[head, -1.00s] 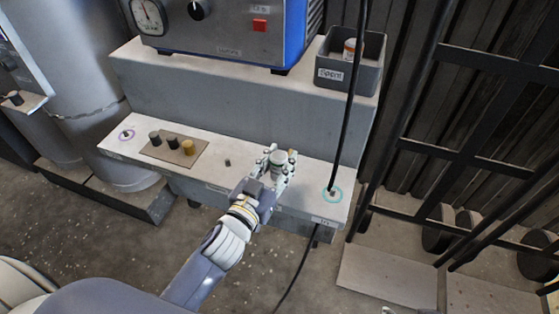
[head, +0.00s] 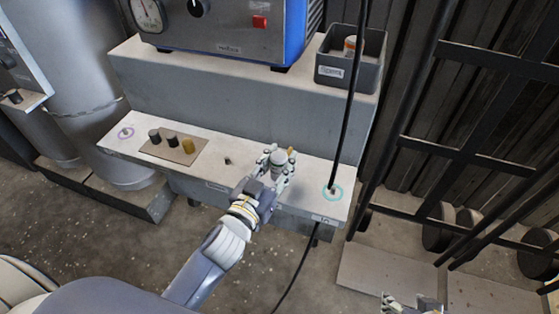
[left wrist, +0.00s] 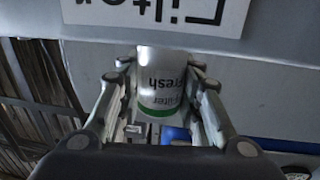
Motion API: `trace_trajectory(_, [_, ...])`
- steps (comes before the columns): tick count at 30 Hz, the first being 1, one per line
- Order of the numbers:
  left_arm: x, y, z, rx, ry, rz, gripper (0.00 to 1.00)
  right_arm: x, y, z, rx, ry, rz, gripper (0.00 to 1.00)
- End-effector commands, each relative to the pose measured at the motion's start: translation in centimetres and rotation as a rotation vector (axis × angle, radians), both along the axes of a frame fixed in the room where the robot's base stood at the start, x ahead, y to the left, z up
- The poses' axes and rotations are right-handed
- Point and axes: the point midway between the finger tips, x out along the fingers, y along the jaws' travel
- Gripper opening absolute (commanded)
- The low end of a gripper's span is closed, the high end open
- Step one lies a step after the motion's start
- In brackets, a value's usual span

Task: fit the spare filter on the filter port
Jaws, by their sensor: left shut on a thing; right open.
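The spare filter (left wrist: 162,82) is a white cylinder with "Fresh" lettering and a green band, between the fingers in the left wrist view. My left gripper (head: 279,161) is shut on it at the right part of the low pale ledge; it also shows in the left wrist view (left wrist: 161,95). In the head view the fingers hide most of the filter. I cannot clearly make out the filter port, or whether the filter touches it. A "Filter" label (left wrist: 155,14) shows upside down in the left wrist view. My right gripper (head: 412,304) is open at the lower right edge.
A grey "Spent" bin (head: 369,74) holds an orange-banded white cylinder (head: 350,45).

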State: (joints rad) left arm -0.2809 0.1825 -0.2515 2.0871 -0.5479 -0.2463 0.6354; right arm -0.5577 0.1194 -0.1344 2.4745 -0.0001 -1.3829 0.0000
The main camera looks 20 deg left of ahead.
Motion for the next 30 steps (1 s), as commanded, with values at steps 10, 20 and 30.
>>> trace_trajectory(10, [0.00, 0.00, -0.18, 0.000, -0.001, 0.000, 0.05, 0.59, 0.28, 0.16, 0.008, -0.030, 0.003, 0.52])
trace_trajectory(20, [0.00, 0.00, -0.19, 0.000, -0.001, 0.000, 0.56, 0.71, 0.34, 0.22, 0.009, -0.036, 0.004, 0.52])
trace_trajectory(30, [-0.77, 0.11, -0.32, -0.001, 0.001, 0.000, 0.56, 0.50, 0.31, 0.04, 0.010, -0.027, 0.002, 0.52])
